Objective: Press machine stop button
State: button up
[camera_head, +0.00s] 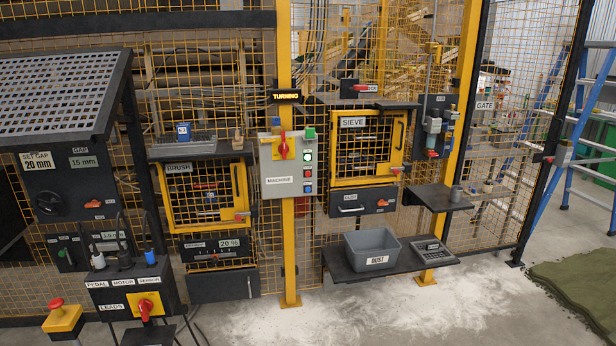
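A grey control box labelled MACHINE (283,188) is mounted on a yellow post in the middle of the camera_head view. A red rotary handle (284,147) on a yellow plate sits at its upper left. A lit TURNING sign (286,97) hangs above the box. My gripper is not in view.
Left of the box is the BRUSH cabinet (179,168); right is the SIEVE cabinet (353,123). A grey DUST bin (372,251) stands on a low shelf. A yellow pedestal with a red mushroom button (57,303) is at lower left. The floor before the post looks clear, with pale dust.

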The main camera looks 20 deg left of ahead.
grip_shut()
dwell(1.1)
